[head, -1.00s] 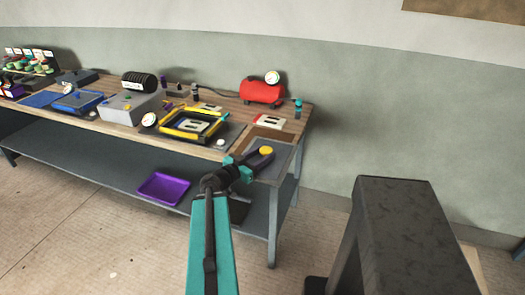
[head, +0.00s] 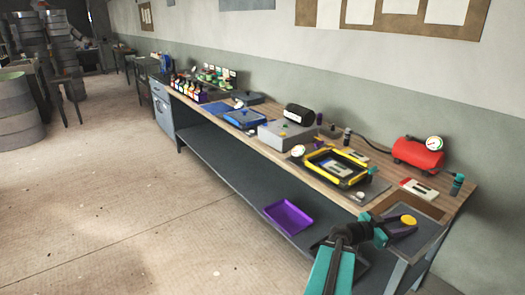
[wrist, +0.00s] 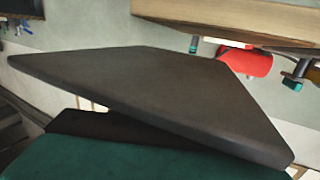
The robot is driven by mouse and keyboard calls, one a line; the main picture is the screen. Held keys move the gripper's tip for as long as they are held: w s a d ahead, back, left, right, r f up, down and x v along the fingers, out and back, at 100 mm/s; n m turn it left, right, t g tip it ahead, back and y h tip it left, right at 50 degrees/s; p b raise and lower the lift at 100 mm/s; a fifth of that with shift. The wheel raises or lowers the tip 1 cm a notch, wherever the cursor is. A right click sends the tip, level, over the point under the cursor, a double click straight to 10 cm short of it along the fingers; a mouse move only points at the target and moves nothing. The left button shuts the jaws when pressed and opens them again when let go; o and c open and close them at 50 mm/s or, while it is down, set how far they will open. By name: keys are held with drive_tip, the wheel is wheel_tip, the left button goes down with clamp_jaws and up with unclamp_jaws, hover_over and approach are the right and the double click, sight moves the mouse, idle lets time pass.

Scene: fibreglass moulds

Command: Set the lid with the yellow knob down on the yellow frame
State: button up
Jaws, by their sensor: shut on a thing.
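The yellow frame (head: 322,177) lies on a grey board on the bench top, with a pale panel inside it. My gripper (head: 391,230) is at the near right end of the bench, to the right of the frame and apart from it. It is shut on the lid's yellow knob (head: 408,220). The lid (head: 428,236) is a flat grey plate, held out by the bench corner. In the wrist view a dark plate (wrist: 150,95), which looks like the lid's underside, fills the middle; the knob and fingertips are hidden there.
A red tank with a gauge (head: 418,154), a teal-topped bottle (head: 457,184) and a red-and-white card (head: 420,190) stand near the bench's right end. A grey box (head: 288,135) is beyond the frame. A purple tray (head: 288,216) lies on the lower shelf.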

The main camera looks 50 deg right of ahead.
drive_tip(key=w+a+n+t+h, duration=0.1)
drive_tip(key=w+a+n+t, duration=0.2)
drive_tip(key=w, duration=1)
drive_tip(key=w+a+n+t+h, duration=0.2)
drive_tip(key=w+a+t, duration=0.15)
drive_tip(key=w, duration=1.05)
drive_tip(key=w+a+n+t, duration=0.4)
drive_tip(key=w+a+t, duration=0.2)
drive_tip(key=w+a, duration=1.2)
drive_tip(key=w+a+n+t+y, duration=0.1)
drive_tip(key=w+a+n+t, duration=0.15)
drive_tip(key=w+a, duration=0.65)
drive_tip(key=w+a+n+t+y, duration=0.1)
drive_tip(key=w+a+t, duration=0.4)
drive_tip(key=a, duration=0.8)
drive_tip(key=a+n+y, duration=0.1)
drive_tip(key=a+n, duration=0.1)
drive_tip(key=a, duration=2)
drive_tip(key=shift+s+r+t+y, duration=0.2)
drive_tip(key=shift+r+t+y, duration=0.1)
drive_tip(key=shift+r, duration=0.15)
